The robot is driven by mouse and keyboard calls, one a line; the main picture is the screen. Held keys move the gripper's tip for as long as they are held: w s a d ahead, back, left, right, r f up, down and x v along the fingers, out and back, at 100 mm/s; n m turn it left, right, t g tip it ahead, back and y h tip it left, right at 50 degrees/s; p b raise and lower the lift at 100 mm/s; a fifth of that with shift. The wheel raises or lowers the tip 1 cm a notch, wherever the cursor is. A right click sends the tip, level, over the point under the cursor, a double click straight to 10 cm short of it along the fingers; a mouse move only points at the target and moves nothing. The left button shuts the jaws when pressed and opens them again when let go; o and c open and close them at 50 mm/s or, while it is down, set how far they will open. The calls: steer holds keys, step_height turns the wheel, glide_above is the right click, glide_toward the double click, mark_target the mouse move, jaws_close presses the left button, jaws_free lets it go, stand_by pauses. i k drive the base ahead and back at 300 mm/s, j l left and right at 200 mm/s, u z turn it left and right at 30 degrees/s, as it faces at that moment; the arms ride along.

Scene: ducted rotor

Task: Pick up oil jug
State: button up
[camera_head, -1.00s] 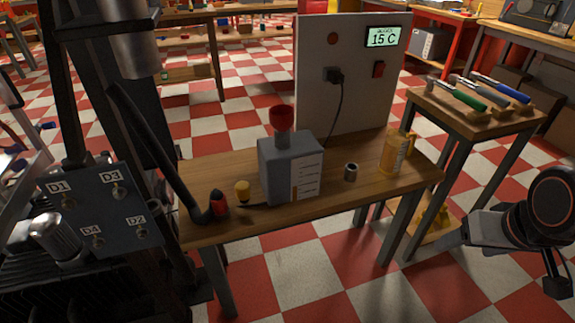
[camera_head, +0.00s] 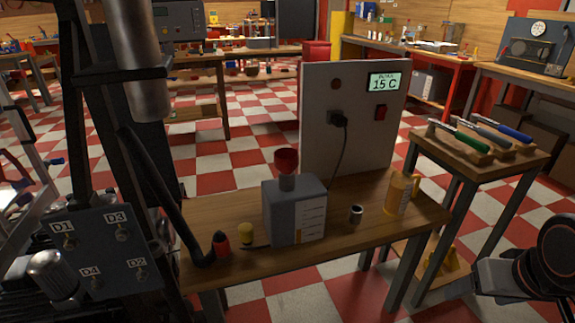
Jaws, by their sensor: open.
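The oil jug (camera_head: 397,193) is a yellow-orange jug with a handle on its right side and a pale label. It stands upright at the right end of the wooden workbench (camera_head: 345,243), with nothing touching it that I can see. Part of my arm (camera_head: 540,262) shows at the lower right edge, well to the right of and nearer than the jug. I cannot make out my gripper's fingertips in this view; the arm runs off the picture's edge.
A panel reading 15 C (camera_head: 345,120) stands behind. A stool with tools (camera_head: 478,160) is to the right.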

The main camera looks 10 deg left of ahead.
mark_target(401, 182)
steer(key=i+l+z, duration=0.15)
steer(key=l+z, duration=0.2)
steer(key=i+l+z, duration=0.15)
steer(key=z, duration=0.2)
steer(key=l, duration=0.1)
